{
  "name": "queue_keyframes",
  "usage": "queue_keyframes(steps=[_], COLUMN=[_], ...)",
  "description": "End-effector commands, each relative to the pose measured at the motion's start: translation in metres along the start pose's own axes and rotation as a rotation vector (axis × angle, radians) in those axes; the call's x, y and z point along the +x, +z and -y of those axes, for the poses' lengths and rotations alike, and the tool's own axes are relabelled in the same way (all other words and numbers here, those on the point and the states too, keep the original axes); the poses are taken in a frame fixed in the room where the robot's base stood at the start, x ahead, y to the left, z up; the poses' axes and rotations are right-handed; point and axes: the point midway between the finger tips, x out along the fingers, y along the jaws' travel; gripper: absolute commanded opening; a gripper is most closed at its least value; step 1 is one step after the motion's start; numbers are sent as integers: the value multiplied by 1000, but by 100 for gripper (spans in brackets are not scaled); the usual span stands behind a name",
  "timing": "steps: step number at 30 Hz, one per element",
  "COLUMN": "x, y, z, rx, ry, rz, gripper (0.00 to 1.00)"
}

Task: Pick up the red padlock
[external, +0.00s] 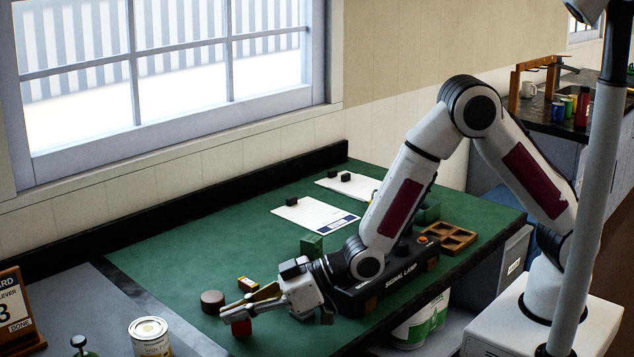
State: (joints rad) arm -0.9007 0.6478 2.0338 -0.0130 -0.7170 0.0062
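The red padlock (241,328) is a small red block on the green bench top (180,270), near its front left part. My gripper (238,307) is low over the bench, pointing left, with its fingers spread apart. The padlock shows just below the nearer fingertip. I cannot tell whether the finger touches it. Part of the padlock's top is hidden by the finger, and no shackle can be made out.
A round brown object (212,301) and a small yellow-black box (248,284) lie close to my gripper. The black signal lamp box (400,275) is behind my wrist. A green block (311,245), papers (315,215) and a wooden tray (450,238) lie farther back. A tin (150,338) stands left.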

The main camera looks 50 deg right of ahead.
Motion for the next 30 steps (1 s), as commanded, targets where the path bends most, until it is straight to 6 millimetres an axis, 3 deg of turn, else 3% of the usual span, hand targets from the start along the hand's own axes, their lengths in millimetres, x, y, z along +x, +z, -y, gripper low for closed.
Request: queue_keyframes(steps=[21, 30], x=[-31, -36], y=[-76, -88], z=[0, 0], rx=[0, 0], ry=[0, 0], rz=[-5, -2], gripper=[0, 0])
